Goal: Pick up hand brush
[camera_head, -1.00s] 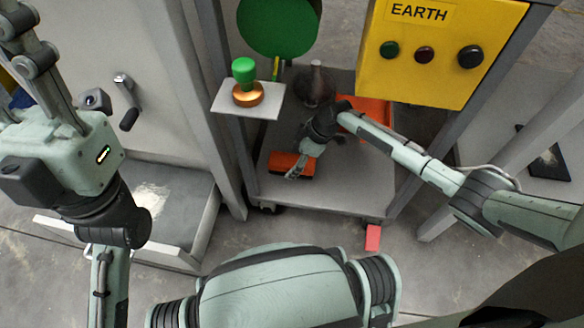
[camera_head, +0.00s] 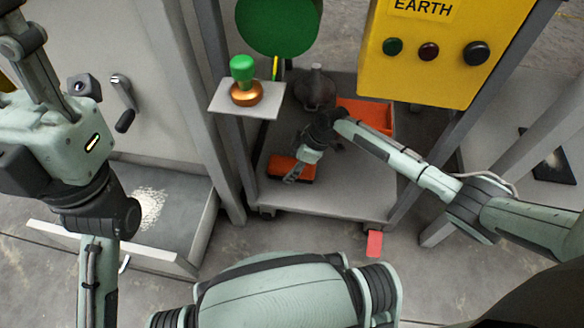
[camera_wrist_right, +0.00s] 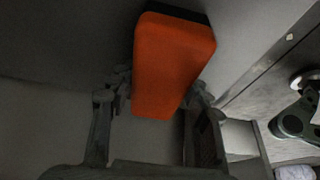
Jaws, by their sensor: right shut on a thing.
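The hand brush (camera_head: 284,164) has an orange back and lies on the grey shelf of the cart in the head view. In the right wrist view the orange brush (camera_wrist_right: 172,62) reaches between my fingers, with a dark strip along its far edge. My right gripper (camera_head: 297,172) is at the brush, shut on it; it also shows in the right wrist view (camera_wrist_right: 158,103). The fingers partly cover the brush in the head view. My left gripper is outside the head view; only my left arm shows at the left.
An orange bin (camera_head: 368,115) and a dark round vessel (camera_head: 315,90) stand at the back of the cart shelf (camera_head: 335,200). A tray with pale powder (camera_head: 150,206) is at left.

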